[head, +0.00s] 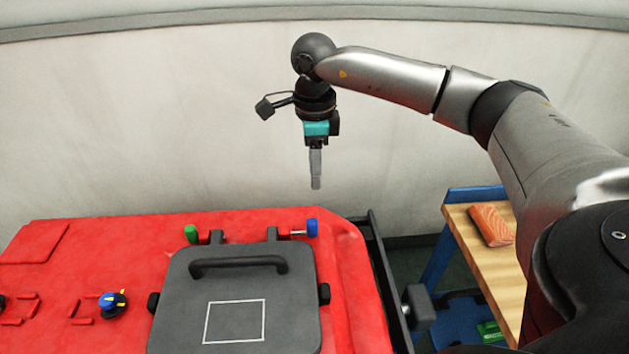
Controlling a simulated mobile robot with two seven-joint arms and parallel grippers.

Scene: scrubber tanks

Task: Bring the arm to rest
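My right arm (390,80) comes in from the right and reaches across the upper middle of the head view. My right gripper (316,184) points straight down, high above the far edge of the red machine. Its grey fingers show edge-on as one narrow strip, so I cannot tell whether they are apart. I see nothing hanging from it. My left gripper is not in view.
The red scrubber top (60,295) fills the lower left, with a dark handled lid (190,325), green knob (191,234), blue knob (312,228) and blue-yellow knob (112,304). A wooden bench (480,265) at right holds an orange-pink block (491,225). A pale wall stands behind.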

